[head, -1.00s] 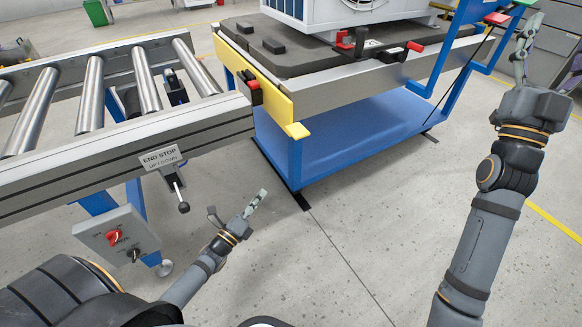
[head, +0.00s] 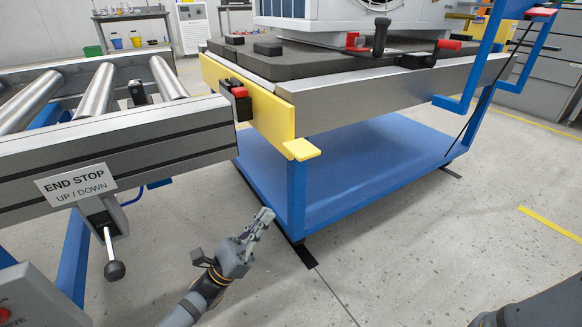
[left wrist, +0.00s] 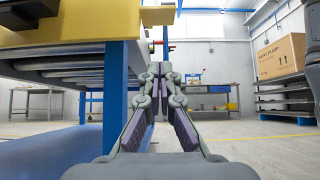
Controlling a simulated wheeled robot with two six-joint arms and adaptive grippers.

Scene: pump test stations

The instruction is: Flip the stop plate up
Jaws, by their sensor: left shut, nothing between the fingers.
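A yellow plate (head: 244,103) stands across the near end of the cart, with a flat tab (head: 301,149) at its lower right corner; it also shows at the top left of the left wrist view (left wrist: 75,30). The conveyor carries a sign (head: 76,184) reading END STOP UP / DOWN. Below it a lever (head: 109,245) with a black ball knob hangs down. My left gripper (head: 265,218) is shut and empty, below the yellow tab and to the right of the lever, apart from both. In the left wrist view its fingertips (left wrist: 160,72) meet. My right gripper is out of view.
The roller conveyor (head: 130,150) ends close to the cart's yellow plate. The cart (head: 385,90) has a blue lower shelf (head: 370,160) and carries a white pump unit. A control box (head: 35,300) is at lower left. The floor in front of the cart is clear.

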